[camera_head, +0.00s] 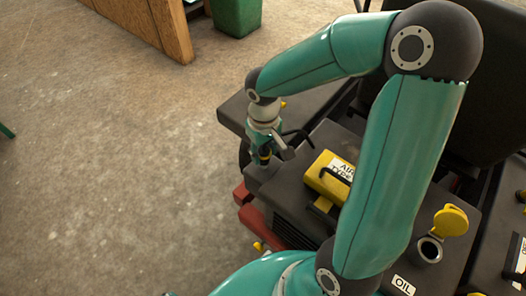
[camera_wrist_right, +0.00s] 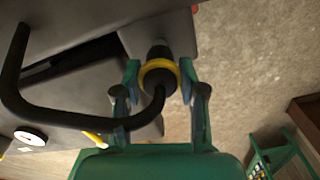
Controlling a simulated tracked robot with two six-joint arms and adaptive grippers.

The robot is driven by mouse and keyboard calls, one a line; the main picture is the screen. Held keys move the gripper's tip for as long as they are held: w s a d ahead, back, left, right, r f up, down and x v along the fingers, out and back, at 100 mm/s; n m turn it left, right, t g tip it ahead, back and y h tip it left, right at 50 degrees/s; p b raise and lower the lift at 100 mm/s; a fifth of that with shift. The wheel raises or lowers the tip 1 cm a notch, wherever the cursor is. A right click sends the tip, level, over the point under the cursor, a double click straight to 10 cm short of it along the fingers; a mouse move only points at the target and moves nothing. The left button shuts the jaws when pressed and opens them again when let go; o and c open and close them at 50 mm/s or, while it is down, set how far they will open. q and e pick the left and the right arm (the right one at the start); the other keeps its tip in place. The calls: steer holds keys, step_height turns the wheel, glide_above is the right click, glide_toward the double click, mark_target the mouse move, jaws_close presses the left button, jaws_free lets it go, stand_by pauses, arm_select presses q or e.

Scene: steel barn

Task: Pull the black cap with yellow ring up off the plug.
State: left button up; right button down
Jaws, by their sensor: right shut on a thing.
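A thick black lead runs from the cap and curves away to the left in the wrist view. My right gripper (camera_head: 263,149) points down at the dark machine block. In the wrist view its two green fingers (camera_wrist_right: 159,75) stand on either side of the yellow ring, shut on the cap. The plug is hidden under the cap. The cap appears to be down at the block; I cannot tell any gap. My left gripper is not in view.
A yellow air-filter box (camera_head: 331,175) with a black handle stands right of the gripper. An oil filler (camera_head: 430,249) has its yellow lid open. A black seat rises behind.

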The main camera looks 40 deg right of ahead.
mark_target(263, 149)
steer(key=shift+r, duration=0.8)
steer(key=shift+w+f, duration=0.1)
steer(key=c, duration=0.8)
jaws_free()
step_height(263, 149, up, 12)
steer(key=shift+f, duration=0.1)
